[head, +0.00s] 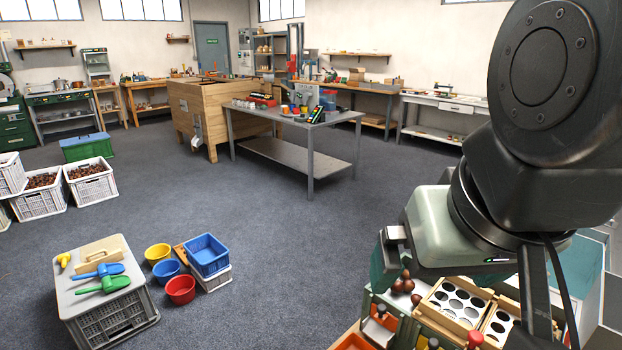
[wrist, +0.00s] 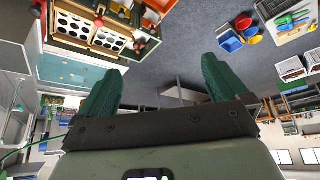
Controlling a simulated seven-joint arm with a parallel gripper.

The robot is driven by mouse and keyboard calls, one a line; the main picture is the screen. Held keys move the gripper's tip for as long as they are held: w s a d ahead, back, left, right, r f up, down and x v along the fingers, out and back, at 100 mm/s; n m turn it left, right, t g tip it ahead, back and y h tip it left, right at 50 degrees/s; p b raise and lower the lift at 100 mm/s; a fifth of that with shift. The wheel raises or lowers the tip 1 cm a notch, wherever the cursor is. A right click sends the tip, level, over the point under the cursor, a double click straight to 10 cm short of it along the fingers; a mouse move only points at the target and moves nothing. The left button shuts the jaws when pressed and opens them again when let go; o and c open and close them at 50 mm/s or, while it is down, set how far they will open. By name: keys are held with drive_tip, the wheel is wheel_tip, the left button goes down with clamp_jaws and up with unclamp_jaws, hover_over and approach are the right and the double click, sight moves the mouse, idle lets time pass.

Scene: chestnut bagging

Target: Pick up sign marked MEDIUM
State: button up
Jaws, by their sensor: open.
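I cannot make out any sign marked MEDIUM in either view; no lettering is readable. My gripper shows in the wrist view (wrist: 158,78) with its two green fingers wide apart and nothing between them. In the head view it is at the right, above the sorting bench (head: 410,328), with one green finger visible and the rest hidden by my arm. My arm also hides part of that bench.
A wooden tray with round holes (head: 456,302) lies on the bench below my arm. A grey crate (head: 112,318) with scoops on top and a blue basket (head: 208,256) stand on the floor at left. A metal table (head: 300,122) stands farther back, with open floor before it.

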drive_tip(key=w+a+f+n+g+h, duration=0.2)
drive_tip(key=w+a+f+n+g, duration=0.1)
drive_tip(key=a+f+n, duration=0.4)
drive_tip(key=w+a+f+n+g+h, duration=0.25)
drive_tip(key=w+a+f+n, duration=0.2)
drive_tip(key=a+f, duration=0.4)
drive_tip(key=s+a+f+n+t+h, duration=0.1)
drive_tip(key=s+a+f+n+t, duration=0.2)
drive_tip(key=f+n, duration=0.2)
drive_tip(key=s+a+f+n+t+h, duration=0.2)
drive_tip(key=s+a+f+n+t, duration=0.1)
drive_tip(key=f, duration=0.7)
drive_tip(key=s+a+f+n+t+h, duration=0.2)
drive_tip(key=s+a+f+n, duration=0.3)
drive_tip(key=f, duration=0.3)
drive_tip(key=shift+a+n+t, duration=0.15)
drive_tip(key=shift+n+t, duration=0.5)
drive_tip(key=shift+n, duration=0.2)
drive_tip(key=shift+f, duration=0.15)
drive_tip(key=x, duration=1)
drive_tip(key=shift+d, duration=0.4)
drive_tip(key=c, duration=1.1)
